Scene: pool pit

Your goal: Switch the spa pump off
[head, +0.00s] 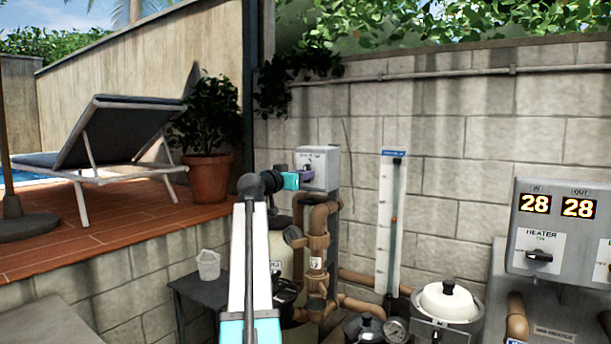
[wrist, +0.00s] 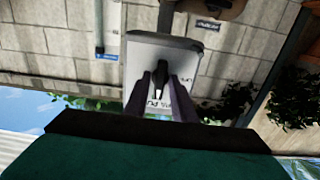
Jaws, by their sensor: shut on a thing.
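The spa pump switch is a grey box (head: 325,180) on a post by the block wall. It carries a white label, partly covered in the wrist view, where letters like "PA PU" show. My gripper (head: 308,174) is at the front of this box, reaching in from the left. In the wrist view the box (wrist: 165,48) appears upside down, with its black knob (wrist: 160,80) between the two purple fingers of my gripper (wrist: 161,92). The fingers are shut on the knob. Its lower part and the switch markings are mostly hidden, so I cannot tell its setting.
Brown pipes and valves (head: 318,240) stand below the box. A flow gauge (head: 391,225) is to the right. A heater panel (head: 560,215) with its own black knob and "28" displays is far right. A potted plant (head: 208,178) and lounger (head: 115,130) are on the left deck.

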